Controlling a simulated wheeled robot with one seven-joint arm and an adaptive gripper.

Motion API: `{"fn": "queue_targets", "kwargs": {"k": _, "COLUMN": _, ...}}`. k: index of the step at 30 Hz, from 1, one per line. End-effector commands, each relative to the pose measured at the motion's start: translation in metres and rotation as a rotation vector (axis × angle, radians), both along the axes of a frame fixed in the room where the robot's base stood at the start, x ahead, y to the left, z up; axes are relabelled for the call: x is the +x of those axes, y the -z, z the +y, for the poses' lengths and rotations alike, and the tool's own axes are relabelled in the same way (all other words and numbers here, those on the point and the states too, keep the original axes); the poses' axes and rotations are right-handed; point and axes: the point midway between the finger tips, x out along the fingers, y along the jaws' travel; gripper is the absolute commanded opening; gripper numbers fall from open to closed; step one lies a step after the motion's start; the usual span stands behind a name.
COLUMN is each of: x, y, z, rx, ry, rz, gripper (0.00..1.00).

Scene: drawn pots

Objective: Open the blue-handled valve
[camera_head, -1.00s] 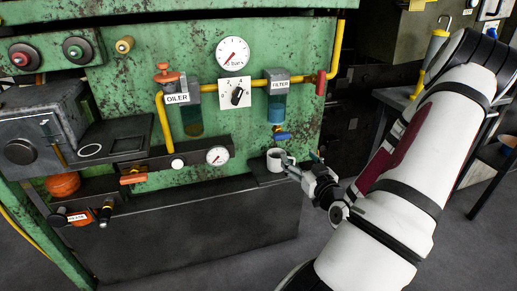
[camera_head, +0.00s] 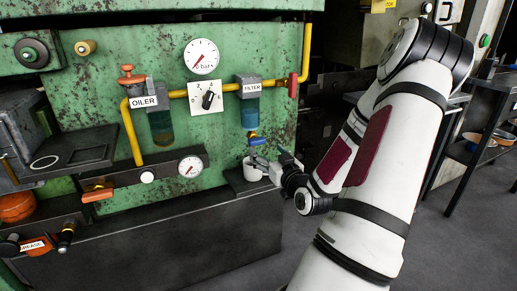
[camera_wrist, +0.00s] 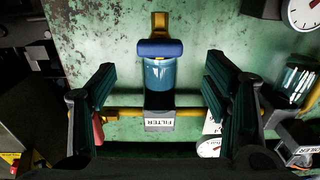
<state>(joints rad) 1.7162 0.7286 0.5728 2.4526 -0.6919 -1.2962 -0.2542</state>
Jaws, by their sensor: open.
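The blue-handled valve (camera_head: 256,141) hangs under the blue glass filter bowl (camera_head: 250,118) on the green machine. The wrist view is upside down. There the blue handle (camera_wrist: 160,48) lies crosswise in front of a yellow pipe end, with the filter bowl (camera_wrist: 159,80) below it in the picture. My gripper (camera_head: 268,163) is just below and right of the valve in the head view. In the wrist view its fingers (camera_wrist: 159,64) are spread wide, one on each side of the handle, with nothing between them touched.
A yellow pipe (camera_head: 215,90) runs above, with a red handle (camera_head: 292,86) at right. An oiler (camera_head: 160,122) and gauges are to the left.

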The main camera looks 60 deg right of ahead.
Motion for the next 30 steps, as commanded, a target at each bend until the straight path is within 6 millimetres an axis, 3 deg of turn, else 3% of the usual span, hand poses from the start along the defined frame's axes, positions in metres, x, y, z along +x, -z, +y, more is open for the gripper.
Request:
{"fn": "queue_targets", "kwargs": {"k": 6, "x": 0.035, "y": 0.001, "z": -0.021, "rx": -0.001, "ry": -0.001, "rz": -0.002, "gripper": 0.70}}
{"fn": "queue_targets", "kwargs": {"k": 12, "x": 0.055, "y": 0.001, "z": -0.034, "rx": -0.001, "ry": 0.001, "rz": -0.001, "gripper": 0.70}}
{"fn": "queue_targets", "kwargs": {"k": 24, "x": 0.062, "y": 0.000, "z": -0.038, "rx": 0.001, "ry": 0.001, "rz": -0.001, "gripper": 0.70}}
{"fn": "queue_targets", "kwargs": {"k": 26, "x": 0.062, "y": 0.000, "z": -0.038, "rx": 0.001, "ry": 0.001, "rz": -0.001, "gripper": 0.61}}
{"fn": "queue_targets", "kwargs": {"k": 30, "x": 0.061, "y": 0.000, "z": -0.038, "rx": 0.001, "ry": 0.001, "rz": -0.001, "gripper": 0.29}}
